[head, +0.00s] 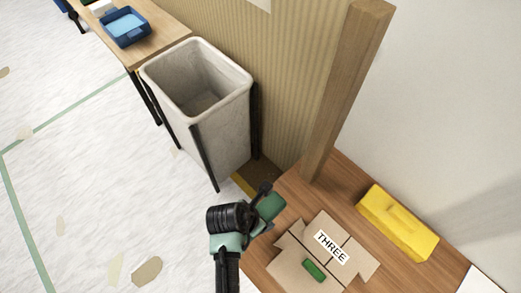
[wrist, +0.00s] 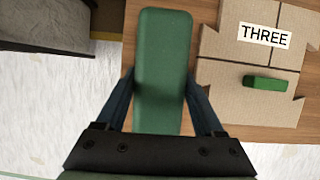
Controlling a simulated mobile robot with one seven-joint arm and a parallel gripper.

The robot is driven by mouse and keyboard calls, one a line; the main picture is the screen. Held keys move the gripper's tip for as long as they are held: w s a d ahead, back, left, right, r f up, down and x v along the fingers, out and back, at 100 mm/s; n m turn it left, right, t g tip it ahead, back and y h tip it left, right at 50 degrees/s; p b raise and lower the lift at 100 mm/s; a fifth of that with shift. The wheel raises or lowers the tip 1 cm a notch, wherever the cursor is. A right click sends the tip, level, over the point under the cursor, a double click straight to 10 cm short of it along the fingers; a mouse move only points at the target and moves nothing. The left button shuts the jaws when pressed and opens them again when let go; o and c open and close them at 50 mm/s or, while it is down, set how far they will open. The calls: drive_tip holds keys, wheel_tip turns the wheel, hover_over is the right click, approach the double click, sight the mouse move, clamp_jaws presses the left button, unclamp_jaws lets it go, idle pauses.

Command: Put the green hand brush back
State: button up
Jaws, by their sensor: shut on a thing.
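The green hand brush (wrist: 163,45) shows in the wrist view as a long, rounded dark green block between the two fingers of my gripper (wrist: 162,90). My gripper is shut on it. In the head view the brush (head: 271,205) is partly hidden by my gripper (head: 262,203), near the left edge of the wooden table. The brush's underside is hidden in both views, and I cannot tell its height above the table.
The wooden table (head: 350,185) bears a flat cardboard piece (head: 290,272) labelled THREE, a small green block (head: 314,270) on it, and a yellow box (head: 397,222). A wooden post (head: 345,85) rises behind. A grey bin (head: 218,135) stands left, beyond it a blue tray (head: 125,27).

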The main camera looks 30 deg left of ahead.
wheel_tip(320, 180, down, 4)
drive_tip(key=shift+r+b, duration=0.1)
drive_tip(key=shift+b, duration=0.55)
drive_tip(key=shift+f, duration=0.7)
drive_tip(key=shift+f, duration=0.2)
drive_tip(key=o, duration=1.4)
drive_tip(key=shift+f+b, duration=0.2)
drive_tip(key=shift+b, duration=0.35)
drive_tip(key=p+v, duration=0.1)
drive_tip(key=v, duration=0.3)
drive_tip(key=p+v, duration=0.2)
drive_tip(key=v, duration=0.3)
drive_tip(key=p+v, duration=0.2)
drive_tip(key=v, duration=0.2)
drive_tip(key=shift+a+r, duration=0.2)
drive_tip(key=shift+a, duration=0.2)
